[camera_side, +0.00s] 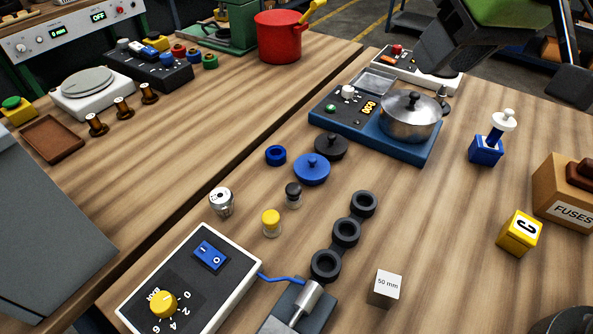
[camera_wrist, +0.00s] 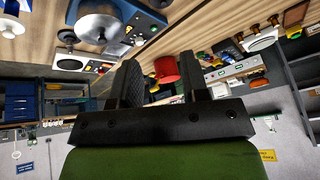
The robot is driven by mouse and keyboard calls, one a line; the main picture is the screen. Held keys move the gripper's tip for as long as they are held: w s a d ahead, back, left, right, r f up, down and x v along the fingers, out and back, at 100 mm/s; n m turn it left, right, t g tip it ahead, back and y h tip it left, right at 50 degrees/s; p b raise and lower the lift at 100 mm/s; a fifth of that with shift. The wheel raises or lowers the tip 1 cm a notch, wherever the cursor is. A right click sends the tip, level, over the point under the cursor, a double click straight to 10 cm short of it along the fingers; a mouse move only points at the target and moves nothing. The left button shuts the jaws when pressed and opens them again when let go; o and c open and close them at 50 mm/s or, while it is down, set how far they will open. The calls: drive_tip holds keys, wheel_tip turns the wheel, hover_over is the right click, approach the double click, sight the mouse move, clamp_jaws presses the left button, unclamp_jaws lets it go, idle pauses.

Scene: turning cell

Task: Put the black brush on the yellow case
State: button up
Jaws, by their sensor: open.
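A yellow block-shaped case (camera_side: 520,232) with a black letter C stands at the right of the table in the side view. I cannot make out a black brush for certain in either view. My gripper (camera_side: 508,78) is at the top right of the side view, above the table and partly cut off by the frame. Its two dark fingers are wide apart with nothing between them. The open fingers also show in the wrist view (camera_wrist: 158,80), pointing over the table; the yellow case is not visible there.
A steel pot (camera_side: 408,118) stands on a blue cooker (camera_side: 372,132). A blue block (camera_side: 485,151) with a white-topped piece and a brown FUSES box (camera_side: 560,192) are near the case. Black rings (camera_side: 346,233), lids and small jars fill the middle. A red pot (camera_side: 279,38) is behind.

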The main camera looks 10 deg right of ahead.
drive_tip(key=w+a+f+n, duration=0.2)
drive_tip(key=a+f, duration=0.5)
drive_tip(key=n+g, duration=0.1)
drive_tip(key=n, duration=0.1)
approach(294, 187)
drive_tip(key=x, duration=0.4)
drive_tip(key=shift+w+d+f, duration=0.1)
drive_tip(key=shift+d+f, duration=0.05)
drive_tip(key=shift+f, duration=0.1)
drive_tip(key=shift+a+x, duration=0.2)
drive_tip(key=shift+x, duration=2.75)
drive_tip(key=c, duration=0.7)
drive_tip(key=shift+c, duration=0.2)
